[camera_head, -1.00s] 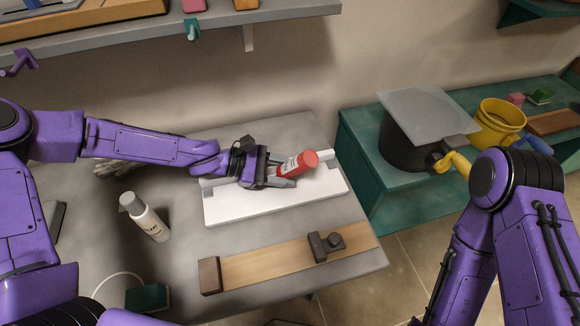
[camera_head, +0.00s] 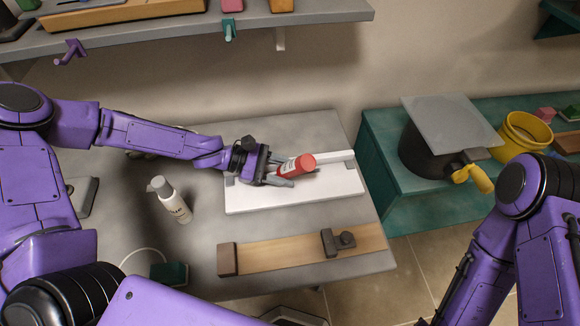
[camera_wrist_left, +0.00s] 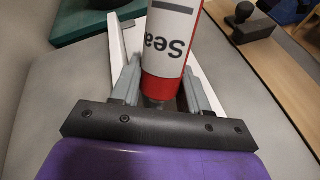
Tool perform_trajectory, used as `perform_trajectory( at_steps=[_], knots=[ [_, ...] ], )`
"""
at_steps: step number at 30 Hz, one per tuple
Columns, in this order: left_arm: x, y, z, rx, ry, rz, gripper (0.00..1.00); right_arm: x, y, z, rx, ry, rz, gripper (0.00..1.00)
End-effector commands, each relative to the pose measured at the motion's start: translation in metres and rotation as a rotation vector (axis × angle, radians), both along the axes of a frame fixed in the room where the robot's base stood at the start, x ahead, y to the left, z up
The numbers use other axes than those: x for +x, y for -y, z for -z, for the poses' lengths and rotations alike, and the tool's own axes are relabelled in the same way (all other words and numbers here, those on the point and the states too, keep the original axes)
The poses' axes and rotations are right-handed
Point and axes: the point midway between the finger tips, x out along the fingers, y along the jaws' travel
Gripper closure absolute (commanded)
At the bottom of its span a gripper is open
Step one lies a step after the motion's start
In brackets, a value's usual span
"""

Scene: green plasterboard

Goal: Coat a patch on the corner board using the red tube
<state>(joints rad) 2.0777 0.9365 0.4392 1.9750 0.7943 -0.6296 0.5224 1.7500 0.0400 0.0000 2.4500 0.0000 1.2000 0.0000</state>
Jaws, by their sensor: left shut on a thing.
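The red tube (camera_head: 297,166), red with a white label, is held in my left gripper (camera_head: 280,178) above the white corner board (camera_head: 335,186) on the grey table. In the left wrist view the tube (camera_wrist_left: 172,45) stands between the two grey fingers of the gripper (camera_wrist_left: 160,85), its label partly reading "Sea". The board has a flat white base and a raised white strip along its back edge. The gripper and tube hide part of the board's left side. My right arm shows at the right, but its gripper is not in view.
A white spray bottle (camera_head: 173,201) stands left of the board. A wooden strip with dark blocks (camera_head: 285,253) lies in front. A green bench (camera_head: 400,212) at right holds a black bucket under a grey sheet (camera_head: 450,122) and a yellow bucket (camera_head: 524,136). A shelf (camera_head: 330,12) hangs behind.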

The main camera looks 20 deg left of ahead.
Motion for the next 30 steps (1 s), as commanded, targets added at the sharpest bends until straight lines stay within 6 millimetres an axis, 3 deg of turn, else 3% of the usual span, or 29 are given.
perform_trajectory(
  at_steps=[30],
  knots=[
    [-0.022,-0.046,-0.002,0.000,-0.001,-0.003,1.00,0.000,0.000,-0.036,0.000,0.000,0.000,0.57]
  ],
)
